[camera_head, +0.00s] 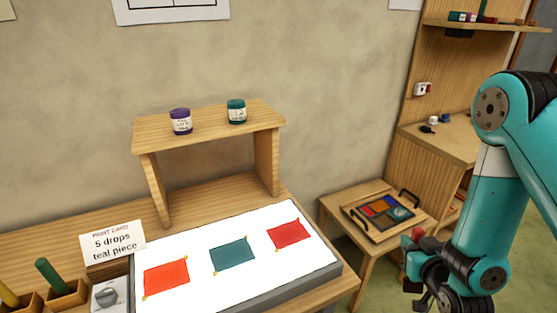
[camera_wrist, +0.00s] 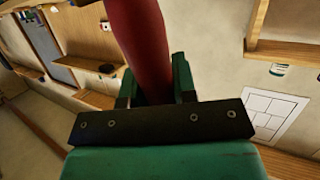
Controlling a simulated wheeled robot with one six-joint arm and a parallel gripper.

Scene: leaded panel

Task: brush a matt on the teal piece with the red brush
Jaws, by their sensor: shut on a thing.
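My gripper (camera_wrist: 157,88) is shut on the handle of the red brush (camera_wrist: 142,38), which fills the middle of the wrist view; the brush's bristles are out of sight. In the head view my gripper (camera_head: 425,290) is at the lower right, with a bit of red showing beside it, to the right of the light table and well away from it. The teal piece (camera_head: 232,254) lies flat on the white light table (camera_head: 205,241), between an orange piece (camera_head: 166,278) and a red piece (camera_head: 289,234).
A wooden shelf (camera_head: 205,128) behind the light table bears a purple-labelled jar (camera_head: 181,121) and a teal jar (camera_head: 236,111). A print card (camera_head: 112,243) reads "5 drops teal piece". Brush holders (camera_head: 66,294) stand at lower left. A side table at right holds a framed coloured panel (camera_head: 383,208).

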